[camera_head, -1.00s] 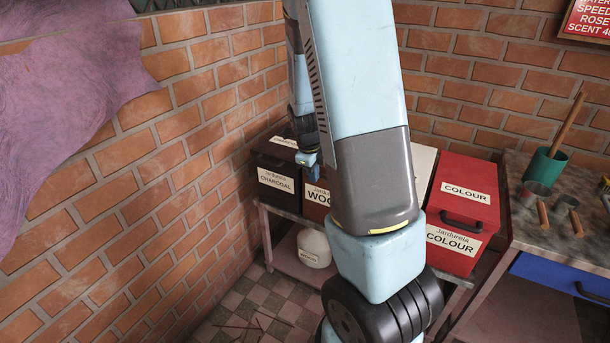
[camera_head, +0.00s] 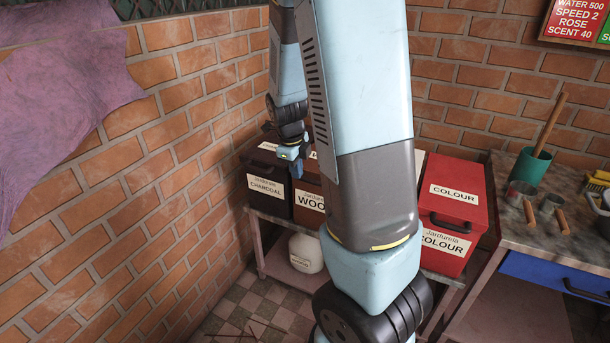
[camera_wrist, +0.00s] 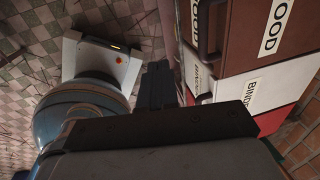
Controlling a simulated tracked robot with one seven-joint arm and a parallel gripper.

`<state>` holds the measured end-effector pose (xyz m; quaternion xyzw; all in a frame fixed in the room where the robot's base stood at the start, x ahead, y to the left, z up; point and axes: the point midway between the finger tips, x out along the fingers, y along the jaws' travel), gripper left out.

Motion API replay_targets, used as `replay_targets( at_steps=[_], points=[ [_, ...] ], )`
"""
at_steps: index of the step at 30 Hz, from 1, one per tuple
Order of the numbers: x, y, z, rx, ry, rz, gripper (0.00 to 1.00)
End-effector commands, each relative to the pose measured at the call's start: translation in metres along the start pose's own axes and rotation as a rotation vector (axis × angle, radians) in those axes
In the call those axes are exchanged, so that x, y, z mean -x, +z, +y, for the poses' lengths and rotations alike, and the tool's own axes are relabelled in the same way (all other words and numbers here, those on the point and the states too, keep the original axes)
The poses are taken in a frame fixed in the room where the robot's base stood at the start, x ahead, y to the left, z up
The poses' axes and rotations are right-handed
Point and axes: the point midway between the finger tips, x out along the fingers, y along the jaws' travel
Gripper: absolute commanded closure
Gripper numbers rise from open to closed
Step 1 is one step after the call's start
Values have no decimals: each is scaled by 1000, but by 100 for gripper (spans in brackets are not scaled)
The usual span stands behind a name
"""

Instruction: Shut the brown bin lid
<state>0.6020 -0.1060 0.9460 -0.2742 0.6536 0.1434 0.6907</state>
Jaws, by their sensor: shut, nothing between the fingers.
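The brown bin (camera_head: 308,202), labelled WOOD, stands on a low shelf between the dark charcoal bin and my arm. My arm hides its right part and most of its lid in the head view. In the wrist view the brown bin (camera_wrist: 240,30) is at the upper right, showing its handle and two WOOD labels. There its lid (camera_wrist: 268,55) looks lowered, but I cannot tell whether it is fully shut. My gripper (camera_head: 296,168) is shut and empty, in front of or above the bin's left side. Its fingers (camera_wrist: 153,85) point beside the bins in the wrist view.
The charcoal bin (camera_head: 267,198) stands left, beside the brick wall. A white bin (camera_wrist: 265,90) labelled BINDER and a red COLOUR bin (camera_head: 452,215) stand right. A white jug (camera_head: 306,253) is on the lower shelf. A workbench (camera_head: 540,232) with tools is further right.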

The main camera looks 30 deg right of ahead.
Motion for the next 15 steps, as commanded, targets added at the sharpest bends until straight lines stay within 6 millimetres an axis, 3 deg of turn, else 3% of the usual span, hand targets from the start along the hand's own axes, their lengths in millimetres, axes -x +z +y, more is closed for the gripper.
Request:
replay_targets(
  at_steps=[6,15],
  points=[
    [30,3,-48,-7,22,-2,100],
    [57,2,-80,-1,42,-5,100]
  ],
)
